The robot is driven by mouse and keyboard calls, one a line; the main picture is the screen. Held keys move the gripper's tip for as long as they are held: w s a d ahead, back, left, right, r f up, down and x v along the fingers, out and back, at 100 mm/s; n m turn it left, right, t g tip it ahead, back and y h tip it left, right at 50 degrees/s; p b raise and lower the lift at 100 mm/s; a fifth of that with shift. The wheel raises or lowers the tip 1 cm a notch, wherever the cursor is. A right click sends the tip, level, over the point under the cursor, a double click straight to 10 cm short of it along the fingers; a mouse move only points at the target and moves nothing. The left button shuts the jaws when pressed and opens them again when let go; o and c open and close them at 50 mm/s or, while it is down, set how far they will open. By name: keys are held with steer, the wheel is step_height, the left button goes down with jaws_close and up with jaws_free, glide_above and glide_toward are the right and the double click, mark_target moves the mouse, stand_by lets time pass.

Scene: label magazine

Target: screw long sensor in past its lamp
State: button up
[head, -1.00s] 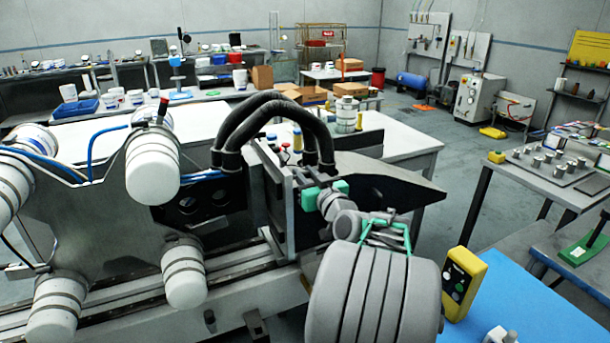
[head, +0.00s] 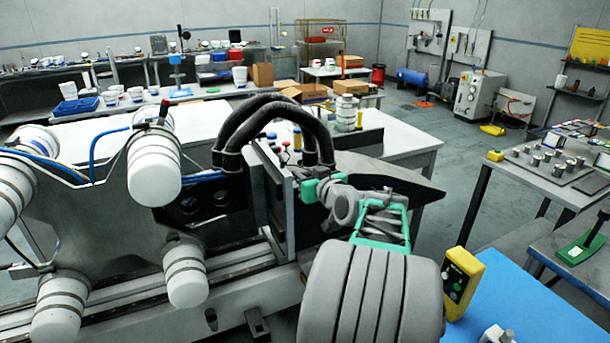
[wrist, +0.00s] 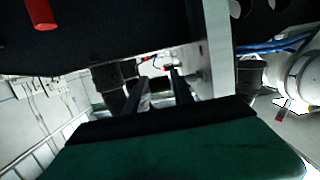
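My gripper (head: 311,190) is a green hand beside the upright grey plate (head: 283,215) of the machine in the head view. Its fingertips are too small to make out there. In the wrist view its two dark fingers (wrist: 161,86) stand apart, with a gap and no clear object held between them. I cannot pick out the long sensor or its lamp with certainty. A red cylinder (wrist: 40,13) hangs by a black surface at the top left of the wrist view. Small red and yellow-topped parts (head: 297,139) stand on the machine behind the plate in the head view.
Thick black hoses (head: 262,108) arch over the machine just behind my gripper. A dark pointed panel (head: 385,178) lies to its right. White rollers (head: 153,168) stand at the left. A yellow button box (head: 462,282) stands by the blue bench top (head: 530,310).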

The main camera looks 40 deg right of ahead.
steer(key=o, duration=0.3)
steer(key=b+v, duration=0.2)
steer(key=v, duration=0.6)
steer(key=shift+w, duration=0.1)
